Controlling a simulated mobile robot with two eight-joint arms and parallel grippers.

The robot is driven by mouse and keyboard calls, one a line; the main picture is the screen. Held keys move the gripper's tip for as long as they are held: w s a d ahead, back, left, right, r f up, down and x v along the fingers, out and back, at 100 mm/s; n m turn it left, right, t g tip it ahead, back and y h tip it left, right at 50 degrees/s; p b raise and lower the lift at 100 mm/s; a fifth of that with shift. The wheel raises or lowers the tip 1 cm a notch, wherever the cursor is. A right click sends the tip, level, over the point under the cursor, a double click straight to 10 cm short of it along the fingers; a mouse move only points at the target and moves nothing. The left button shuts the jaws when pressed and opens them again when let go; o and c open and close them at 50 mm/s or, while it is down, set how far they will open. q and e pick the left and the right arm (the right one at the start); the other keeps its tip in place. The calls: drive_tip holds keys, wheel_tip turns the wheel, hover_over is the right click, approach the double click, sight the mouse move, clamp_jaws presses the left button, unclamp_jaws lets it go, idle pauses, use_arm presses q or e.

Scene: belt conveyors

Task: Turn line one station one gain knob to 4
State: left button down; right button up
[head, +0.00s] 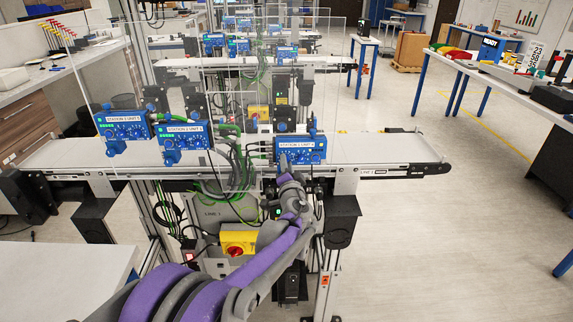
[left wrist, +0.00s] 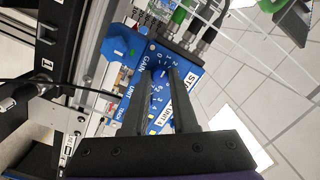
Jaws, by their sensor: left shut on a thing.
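My left gripper (head: 284,170) reaches up to the front of a blue control unit (head: 300,149) on the right part of the near conveyor. In the left wrist view the two dark fingers of the left gripper (left wrist: 160,72) sit on either side of a blue gain knob (left wrist: 158,82) and are shut on it. The word GAIN and a row of printed scale numbers show beside the knob on the unit's face (left wrist: 125,72). The fingers partly hide the knob, and I cannot tell which number it points to. My right gripper is not in view.
Two more blue units (head: 122,124) (head: 183,143) sit on the left part of the near conveyor (head: 370,148). Clear panels stand behind them. A yellow-and-red switch (head: 238,243) and cables hang below. Open floor lies to the right.

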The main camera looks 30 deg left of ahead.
use_arm(q)
drive_tip(key=shift+m, duration=0.3)
drive_tip(key=shift+m+t+p, duration=0.3)
drive_tip(key=shift+m+p, duration=0.15)
drive_tip(key=shift+m, duration=4.15)
drive_tip(key=c, duration=0.7)
unclamp_jaws()
drive_tip(key=b+v, duration=0.1)
drive_tip(key=v, duration=0.9)
drive_tip(key=shift+s+d, duration=0.2)
drive_tip(key=shift+s, duration=0.15)
